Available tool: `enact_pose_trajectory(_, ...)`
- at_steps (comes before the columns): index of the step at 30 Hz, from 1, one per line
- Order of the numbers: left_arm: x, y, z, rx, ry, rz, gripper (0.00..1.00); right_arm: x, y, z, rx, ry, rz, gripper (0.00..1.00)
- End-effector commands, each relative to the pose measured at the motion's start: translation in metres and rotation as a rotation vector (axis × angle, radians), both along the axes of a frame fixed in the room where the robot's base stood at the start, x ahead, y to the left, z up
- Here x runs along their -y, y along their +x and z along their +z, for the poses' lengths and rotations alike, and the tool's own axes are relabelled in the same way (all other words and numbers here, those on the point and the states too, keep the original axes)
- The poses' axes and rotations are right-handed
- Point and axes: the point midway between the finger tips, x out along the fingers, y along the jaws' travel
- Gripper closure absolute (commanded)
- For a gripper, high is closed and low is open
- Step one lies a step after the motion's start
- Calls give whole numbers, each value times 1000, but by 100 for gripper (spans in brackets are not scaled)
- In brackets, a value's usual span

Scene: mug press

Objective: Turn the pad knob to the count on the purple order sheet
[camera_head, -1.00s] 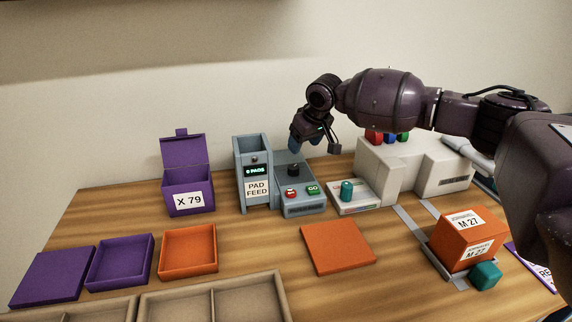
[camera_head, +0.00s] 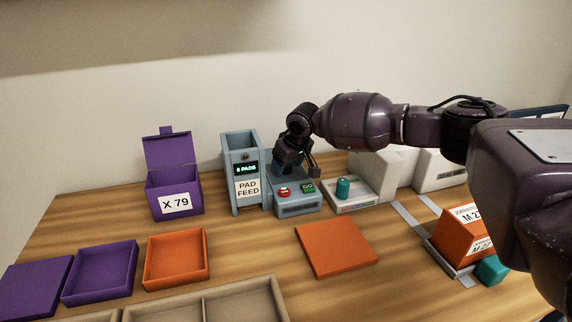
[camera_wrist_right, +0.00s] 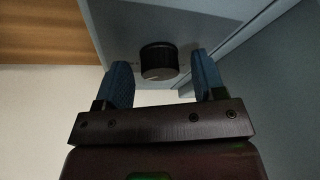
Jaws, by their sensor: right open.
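The pad feed (camera_head: 242,172) is a grey-blue hopper with a small green-lit display that reads like "0 PADS", though the digit is too small to be sure. Its control box (camera_head: 297,211) has a red button and a green GO button. The black pad knob (camera_wrist_right: 158,60) shows in the right wrist view between the open blue fingertips of my right gripper (camera_head: 298,166), with gaps on both sides. In the head view my gripper hides the knob. The purple order sheet is not visible. My left gripper is out of view.
A white unit with a teal knob (camera_head: 343,188) stands right of the control box. A purple box (camera_head: 174,186) marked X 79 stands left. Orange and purple trays and lids lie in front. An orange M 27 box (camera_head: 462,232) sits at right, under my arm.

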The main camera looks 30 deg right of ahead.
Motion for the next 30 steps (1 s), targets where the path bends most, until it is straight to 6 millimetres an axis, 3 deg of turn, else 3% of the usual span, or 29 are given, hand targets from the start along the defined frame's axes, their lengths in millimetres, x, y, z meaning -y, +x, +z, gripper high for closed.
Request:
enact_pose_trajectory(6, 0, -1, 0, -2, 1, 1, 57, 0, 0, 1, 1, 0, 0, 37)
enact_pose_trajectory(16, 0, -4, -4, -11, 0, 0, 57, 0, 0, 1, 0, 0, 0, 86)
enact_pose_trajectory(30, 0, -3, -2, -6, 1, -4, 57, 1, -1, -1, -2, 2, 121, 86)
